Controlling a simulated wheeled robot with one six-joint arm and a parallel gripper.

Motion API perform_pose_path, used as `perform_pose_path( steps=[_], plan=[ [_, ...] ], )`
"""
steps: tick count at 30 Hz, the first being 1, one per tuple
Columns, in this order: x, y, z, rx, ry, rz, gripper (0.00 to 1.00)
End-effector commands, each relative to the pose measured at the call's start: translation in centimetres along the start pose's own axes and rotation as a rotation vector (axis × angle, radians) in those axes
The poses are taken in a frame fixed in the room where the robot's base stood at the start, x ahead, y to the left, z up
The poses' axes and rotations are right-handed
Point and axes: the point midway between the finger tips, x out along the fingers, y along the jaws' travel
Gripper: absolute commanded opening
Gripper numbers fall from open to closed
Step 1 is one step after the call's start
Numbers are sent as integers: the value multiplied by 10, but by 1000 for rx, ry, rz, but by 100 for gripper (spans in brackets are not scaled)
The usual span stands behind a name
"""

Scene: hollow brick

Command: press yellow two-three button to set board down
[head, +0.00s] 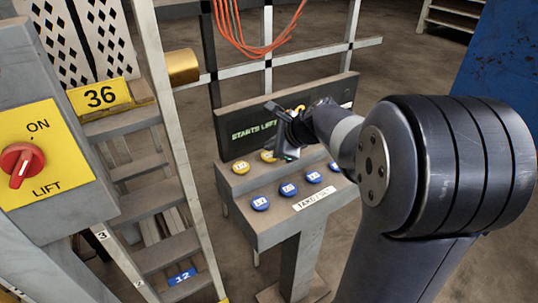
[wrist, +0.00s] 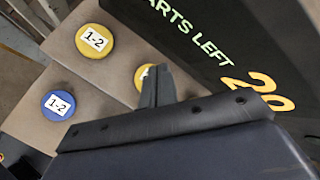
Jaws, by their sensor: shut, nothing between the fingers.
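The control panel (head: 239,184) has a raised row of yellow buttons and a lower row of blue ones. A yellow button marked 1-2 (head: 241,167) is at the left end; it also shows in the wrist view (wrist: 94,41). The yellow button beside it (head: 268,156) is partly hidden by my gripper, also in the wrist view (wrist: 140,77), and its label cannot be read. My gripper (head: 288,154) is shut and empty, over the yellow row just right of that button. In the wrist view its fingers (wrist: 158,84) cover part of the button; contact cannot be told.
Several blue buttons (head: 288,189) line the lower step. A dark display (head: 253,133) stands behind, with "LEFT" in green and a partly hidden orange number (wrist: 258,88). A ladder-like rack (head: 185,180) and a yellow lift switch box (head: 38,150) stand to the left.

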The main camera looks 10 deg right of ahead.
Motion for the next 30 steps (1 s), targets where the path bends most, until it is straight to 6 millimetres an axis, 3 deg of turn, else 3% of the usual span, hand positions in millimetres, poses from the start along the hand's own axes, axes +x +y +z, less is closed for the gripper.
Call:
perform_pose_path(
  steps=[30],
  plan=[
    [8, 6, -6, 0, 0, 0, 0]
  ],
)
